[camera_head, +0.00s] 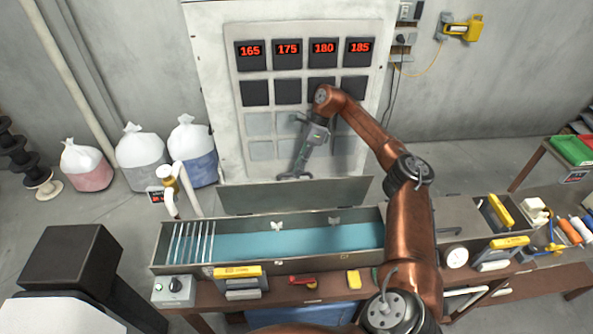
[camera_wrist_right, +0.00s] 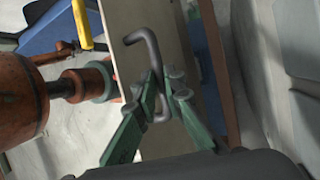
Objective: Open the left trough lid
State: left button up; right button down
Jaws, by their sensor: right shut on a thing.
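The left trough (camera_head: 172,262) is a long grey metal box with blue liquid inside and several pale bars at its left end. Its lid (camera_head: 340,191) stands raised along the trough's back edge, so the inside is uncovered. My right gripper (camera_head: 294,176) reaches down to the top of the lid from behind. In the right wrist view, my right gripper's green fingers (camera_wrist_right: 162,95) are shut on the lid's dark bent handle (camera_wrist_right: 143,40), fixed to the pale lid panel (camera_wrist_right: 128,22). My left gripper is not in view.
A panel (camera_head: 215,60) with red number displays stands behind the trough. Clear bags (camera_head: 140,160) sit on the floor at left. Yellow-handled tools (camera_head: 238,272), a red valve handle (camera_head: 303,281) and a round gauge (camera_head: 456,257) are along the bench front and right.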

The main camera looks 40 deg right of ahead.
jog(key=c, duration=2.3)
grip_release()
jog(key=shift+d+f, duration=0.15)
jog(key=shift+f, duration=0.55)
jog(key=shift+o, duration=1.4)
jog(key=shift+w+d, duration=0.15)
jog(key=shift+w, duration=0.05)
notch_tip(320, 180, up, 10)
jog(key=shift+s+r, duration=0.15)
jog(key=shift+r, duration=0.1)
